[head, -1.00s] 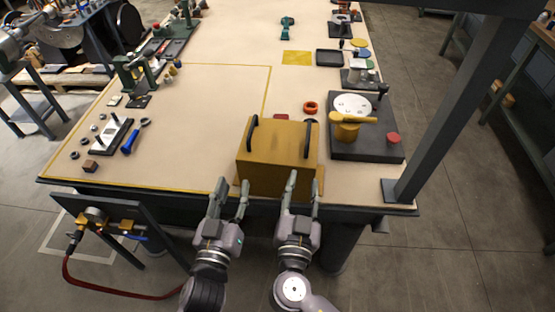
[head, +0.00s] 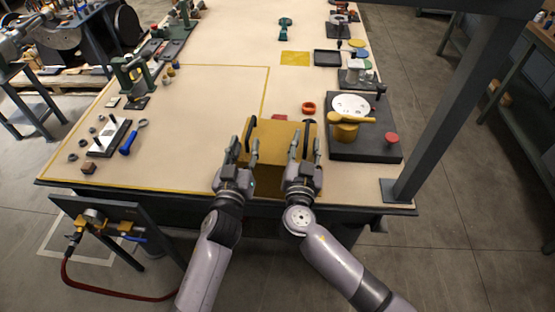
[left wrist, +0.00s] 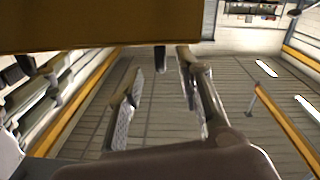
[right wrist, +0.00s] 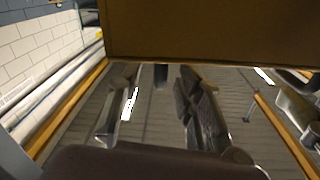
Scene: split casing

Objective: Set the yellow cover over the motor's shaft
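The yellow cover (head: 281,135) is a box with two black handles, a left one (head: 249,132) and a right one (head: 308,137), standing at the table's front edge. My left gripper (head: 243,150) is open at the left handle; my right gripper (head: 305,150) is open at the right handle. Neither is visibly closed on a handle. The cover fills the top of the left wrist view (left wrist: 90,25) and right wrist view (right wrist: 210,30), with a dark handle end between the spread fingers in each. I cannot make out the motor's shaft.
Right of the cover, a dark plate (head: 360,148) carries a white disc (head: 351,104), a yellow-gold part (head: 346,132) and a red knob (head: 391,138). An orange ring (head: 308,107) lies behind the cover. A blue-handled tool (head: 132,140) lies left.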

